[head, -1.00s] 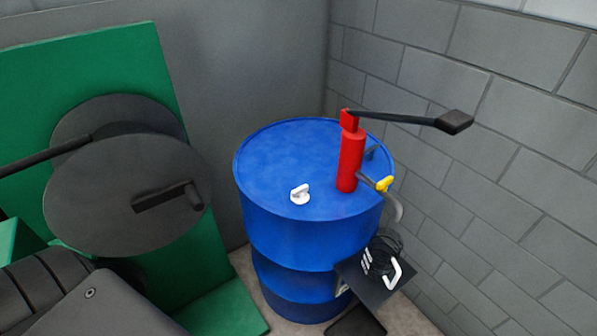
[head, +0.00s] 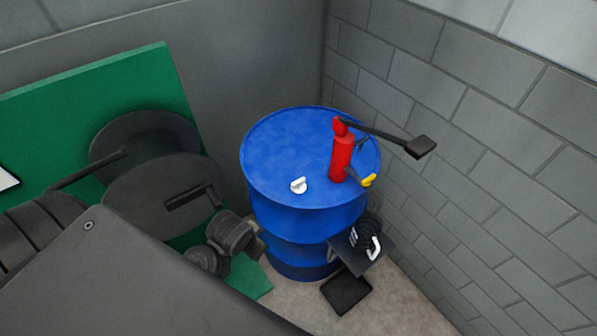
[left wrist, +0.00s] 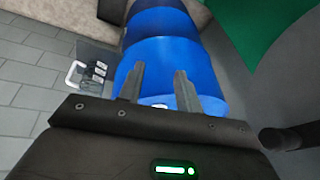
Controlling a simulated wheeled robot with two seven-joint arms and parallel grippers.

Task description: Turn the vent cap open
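The white vent cap (head: 298,186) sits on the top of the blue drum (head: 270,150), near its front edge. It has a raised grip; which way that is turned is hard to tell at this size. In the left wrist view my left gripper (left wrist: 160,78) has its two fingers apart with nothing held, pointing at the blue drum (left wrist: 158,55). A small white piece, probably the cap (left wrist: 160,105), shows low between the fingers, partly hidden by the gripper body. The left fingers do not show clearly in the head view. My right gripper is in neither view.
A red pump (head: 341,158) with a dark lever and a yellow spout (head: 369,180) stands on the drum right of the cap. A dark shelf (head: 375,258) with a white handle is at the drum's front right. A green panel (head: 70,115) is left; block walls (head: 470,130) are behind.

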